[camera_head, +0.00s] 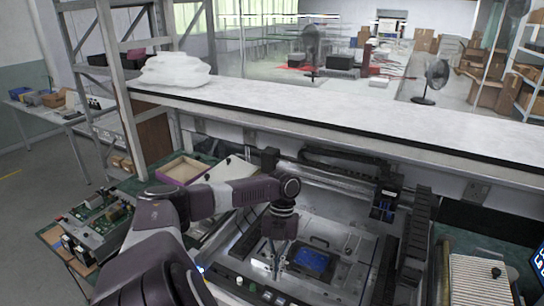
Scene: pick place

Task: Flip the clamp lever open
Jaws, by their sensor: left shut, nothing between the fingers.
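My left arm reaches in from the lower left over a grey metal machine bed. Its gripper (275,268) points down at the left side of a fixture plate (345,268) and is shut, with nothing seen between the fingers. A blue rectangular part (312,260) lies in the fixture, just right of the gripper. A small dark handle-like piece (319,242) shows behind the blue part; I cannot tell for sure whether it is the clamp lever. Any contact between the fingertips and the fixture is too small to tell. My right gripper is not in view.
A row of buttons (252,287) runs along the machine's front edge. A dark gantry head (385,200) stands at the right rear. A long white shelf (330,110) spans behind the machine. Circuit boards (100,222) lie at left, and a ribbed roller (480,280) is at right.

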